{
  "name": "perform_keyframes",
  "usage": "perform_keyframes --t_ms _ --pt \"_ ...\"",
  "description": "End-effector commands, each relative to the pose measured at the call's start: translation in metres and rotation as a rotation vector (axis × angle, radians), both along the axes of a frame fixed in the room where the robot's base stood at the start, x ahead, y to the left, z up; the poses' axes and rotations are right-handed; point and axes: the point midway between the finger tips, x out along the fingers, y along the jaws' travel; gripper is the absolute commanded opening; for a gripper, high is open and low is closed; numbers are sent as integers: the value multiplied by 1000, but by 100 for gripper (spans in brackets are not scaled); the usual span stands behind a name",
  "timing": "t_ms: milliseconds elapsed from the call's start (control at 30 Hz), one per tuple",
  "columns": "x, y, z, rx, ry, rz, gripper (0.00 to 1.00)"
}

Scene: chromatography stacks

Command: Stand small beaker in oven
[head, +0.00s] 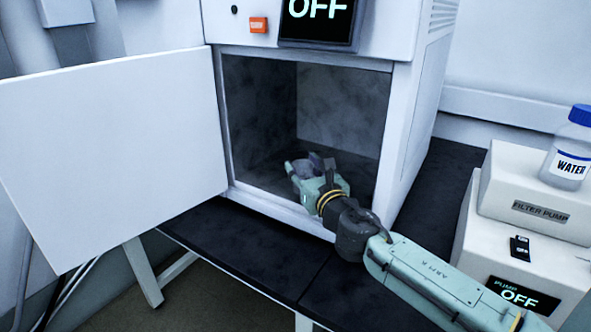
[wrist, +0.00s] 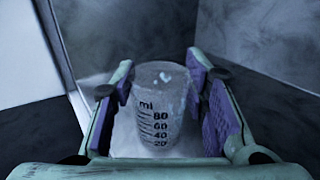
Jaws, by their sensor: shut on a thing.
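The oven (head: 401,120) stands on a dark bench with its door (head: 110,150) swung wide open to the left. My gripper (head: 306,168) reaches through the opening into the chamber, near the front. In the wrist view my gripper (wrist: 163,105) has its purple-padded fingers on both sides of the small beaker (wrist: 158,115), shut on it. The beaker is clear, looks upright and has "ml" marks from 20 to 80. In the head view the beaker is mostly hidden by the gripper. I cannot tell whether its base touches the oven floor.
The oven chamber (head: 340,105) looks otherwise empty, with free room behind the gripper. The oven display (head: 318,15) reads OFF. A filter pump (head: 540,210) stands right of my arm, with a water bottle (head: 568,150) on it. The dark bench (head: 245,250) is clear in front.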

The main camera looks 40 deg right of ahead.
Motion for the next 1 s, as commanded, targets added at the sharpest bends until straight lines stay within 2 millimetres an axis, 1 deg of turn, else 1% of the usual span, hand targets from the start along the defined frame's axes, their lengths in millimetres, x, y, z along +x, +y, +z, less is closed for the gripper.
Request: perform_keyframes --t_ms 233,367,400,667,1000 --pt "-1 0 0 0 1 0 11" --pt "-1 0 -5 0 1 0 11" --pt "-1 0 -3 0 1 0 43" --pt "-1 0 -3 0 1 0 60" --pt "-1 0 0 0 1 0 60"
